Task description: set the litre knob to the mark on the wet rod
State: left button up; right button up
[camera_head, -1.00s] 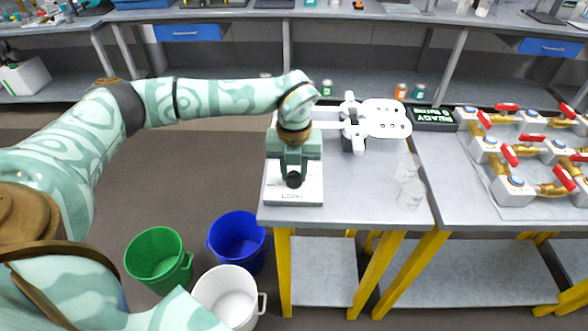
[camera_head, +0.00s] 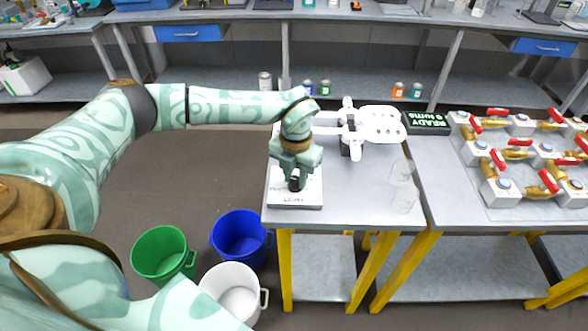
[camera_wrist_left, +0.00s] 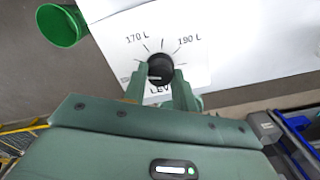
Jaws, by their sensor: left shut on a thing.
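The litre knob (camera_wrist_left: 160,66) is black and round. It sits on a white panel (camera_wrist_left: 195,38) with printed marks, of which "170 L" and "190 L" can be read in the left wrist view. In the head view the panel (camera_head: 297,203) lies at the table's front left. My left gripper (camera_wrist_left: 161,84) is shut on the knob, one finger on each side; it also shows in the head view (camera_head: 295,176), pointing down. The knob's pointer and its exact setting are partly hidden by the fingers. I cannot make out a wet rod. My right gripper is out of view.
A white clamp-like stand (camera_head: 352,132) is behind the panel. Clear glassware (camera_head: 405,197) stands at the table's right. Brass valves with red handles (camera_head: 517,142) are on the right table. Green (camera_head: 160,254), blue (camera_head: 238,236) and white (camera_head: 232,290) buckets stand on the floor.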

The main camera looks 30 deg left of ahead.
aim_at(295, 179)
pick_arm(q)
jog(key=m+p, duration=0.3)
jog(key=m, duration=0.2)
jog(key=shift+r+p, duration=0.2)
jog(key=shift+p, duration=0.1)
jog(key=shift+w+f+m+p, duration=0.1)
jog(key=shift+m+p, duration=0.95)
jog(key=shift+m, duration=1.45)
jog(key=o, duration=1)
jog(key=shift+c, duration=0.2)
notch_tip(295, 179, up, 16)
jog(key=p, duration=0.1)
jog(key=shift+p, duration=0.3)
